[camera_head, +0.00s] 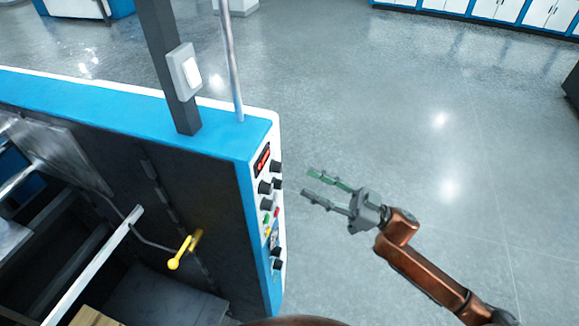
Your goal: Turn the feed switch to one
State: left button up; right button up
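The control panel (262,200) is on the narrow white side face of a blue machine. It has several black knobs, among them an upper knob (277,167) and a lower knob (277,251). I cannot tell which one is the feed switch, and no labels or knob positions can be read. My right gripper (309,183) is in front of the panel, to its right. Its two fingers are spread and empty, pointing toward the upper knobs, apparently without touching them. My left gripper is not in view.
A red-lit display (262,160) and a green button (267,217) are on the panel. A dark post (168,60) with a white switch box (185,72) and a thin metal rod (231,60) rise from the machine. A yellow handle (180,253) projects below. The floor (430,130) at right is clear.

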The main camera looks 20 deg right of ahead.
aim_at(276, 167)
jog(key=p+x, duration=0.1)
jog(key=x, duration=0.7)
jog(key=shift+p, duration=0.35)
jog(key=shift+f, duration=0.15)
